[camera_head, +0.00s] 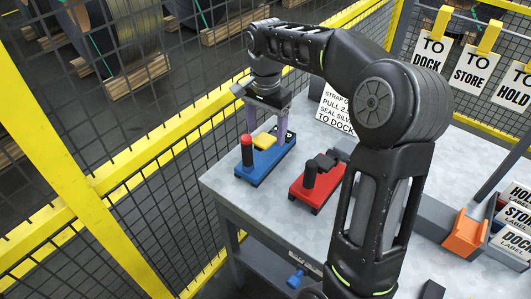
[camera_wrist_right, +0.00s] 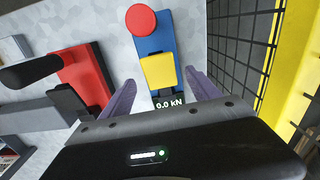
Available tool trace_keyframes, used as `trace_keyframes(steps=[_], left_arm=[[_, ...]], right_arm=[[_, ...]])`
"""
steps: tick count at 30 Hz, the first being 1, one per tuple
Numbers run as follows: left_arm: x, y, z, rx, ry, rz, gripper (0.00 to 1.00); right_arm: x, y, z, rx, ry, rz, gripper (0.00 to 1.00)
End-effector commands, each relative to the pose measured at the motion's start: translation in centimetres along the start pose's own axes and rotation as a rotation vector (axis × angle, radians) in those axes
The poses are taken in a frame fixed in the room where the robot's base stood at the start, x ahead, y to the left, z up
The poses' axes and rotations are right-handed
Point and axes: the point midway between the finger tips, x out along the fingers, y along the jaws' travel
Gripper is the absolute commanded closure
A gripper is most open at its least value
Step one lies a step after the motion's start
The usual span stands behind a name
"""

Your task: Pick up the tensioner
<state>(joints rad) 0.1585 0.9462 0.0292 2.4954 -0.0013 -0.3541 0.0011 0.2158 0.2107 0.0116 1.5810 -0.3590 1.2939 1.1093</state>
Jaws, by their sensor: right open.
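The tensioner, a blue tool (camera_head: 257,170) with a red knob and a yellow block, lies on the grey table near its far left edge. In the right wrist view, the tensioner (camera_wrist_right: 155,45) shows its red knob at the top and a "0.0 kN" readout near the gripper. My right gripper (camera_head: 267,125) is open, pointing down over the tensioner. Its two purple fingers stand on either side of the tool's readout end in the wrist view. I cannot tell whether they touch it. My left gripper is out of view.
A red tool (camera_head: 312,187) with a black handle lies right of the tensioner. A sign (camera_head: 338,108) stands behind, partly hidden by my right arm. An orange bin (camera_head: 465,233) and label boxes are at the right. Yellow-framed mesh fencing (camera_head: 190,140) runs along the table's left side.

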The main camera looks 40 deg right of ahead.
Motion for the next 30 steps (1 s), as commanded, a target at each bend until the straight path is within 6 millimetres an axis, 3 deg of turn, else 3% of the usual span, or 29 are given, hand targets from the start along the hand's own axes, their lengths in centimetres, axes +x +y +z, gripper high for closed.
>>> trace_keyframes(steps=[5, 15, 30], left_arm=[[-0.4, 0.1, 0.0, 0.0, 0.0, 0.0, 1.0], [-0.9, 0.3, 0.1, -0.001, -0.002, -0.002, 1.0], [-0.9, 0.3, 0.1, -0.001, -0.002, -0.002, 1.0]], right_arm=[[1.1, 0.0, 0.0, 0.0, -0.002, 0.003, 0.29], [5.1, -0.1, 0.0, 0.0, -0.001, 0.001, 0.29], [5.2, -0.1, 0.0, 0.0, 0.0, 0.0, 0.29]])
